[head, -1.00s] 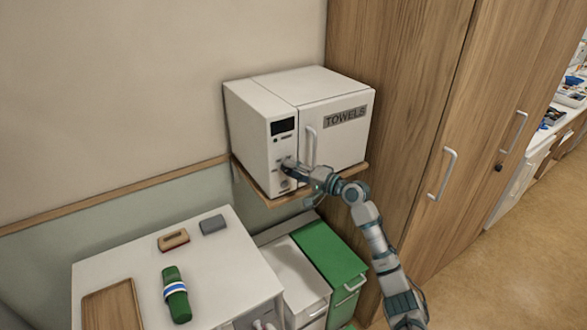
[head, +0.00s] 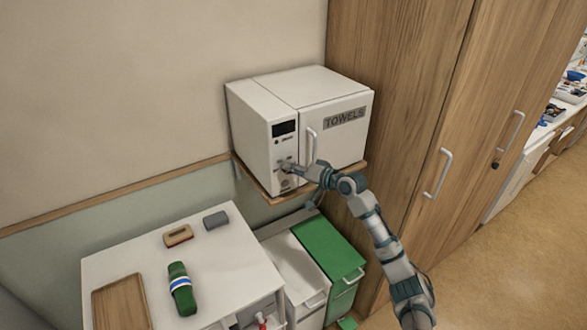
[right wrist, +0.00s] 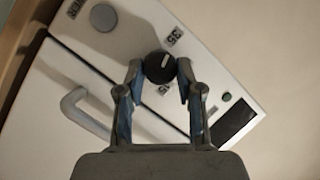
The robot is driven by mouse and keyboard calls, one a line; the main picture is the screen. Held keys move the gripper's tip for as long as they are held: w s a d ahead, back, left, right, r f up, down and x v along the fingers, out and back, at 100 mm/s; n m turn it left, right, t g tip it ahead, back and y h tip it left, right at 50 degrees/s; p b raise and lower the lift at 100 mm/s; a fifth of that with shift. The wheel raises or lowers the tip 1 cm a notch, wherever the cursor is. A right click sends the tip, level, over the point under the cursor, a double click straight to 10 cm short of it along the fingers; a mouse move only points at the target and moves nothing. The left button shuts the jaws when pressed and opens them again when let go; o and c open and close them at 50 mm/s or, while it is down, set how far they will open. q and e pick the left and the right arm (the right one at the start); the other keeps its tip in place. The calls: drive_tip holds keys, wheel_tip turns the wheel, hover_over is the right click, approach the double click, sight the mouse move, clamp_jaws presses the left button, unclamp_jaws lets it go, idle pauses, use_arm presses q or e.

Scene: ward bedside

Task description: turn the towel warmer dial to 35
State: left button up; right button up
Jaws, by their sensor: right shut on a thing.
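The white towel warmer (head: 340,143), marked TOWELS, sits on a wooden wall shelf. Its front panel has a dark display (head: 284,128). The black dial (right wrist: 157,68) shows in the right wrist view, with a white line that seems to point toward the printed 35 label (right wrist: 175,37). A second label, seemingly 45, is partly hidden on the other side. My right gripper (right wrist: 160,70) is shut on the dial, one finger on each side; it also shows in the head view (head: 288,167), where it hides the dial. My left gripper is not in view.
The warmer's door handle (head: 311,147) is close beside my right gripper. Below left, a white cabinet top (head: 215,265) holds a tray, a green rolled item and two small blocks. A green-topped unit (head: 327,249) and a wooden wardrobe (head: 400,90) stand nearby.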

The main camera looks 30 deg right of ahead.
drive_tip(key=shift+a+f, duration=0.1)
drive_tip(key=shift+f, duration=0.4)
drive_tip(key=o, duration=1.2)
drive_tip(key=shift+c, duration=0.2)
drive_tip(key=shift+w+r, duration=0.1)
drive_tip(key=shift+r, duration=0.1)
drive_tip(key=v, duration=1.2)
drive_tip(key=shift+d, duration=0.2)
drive_tip(key=shift+w, duration=0.1)
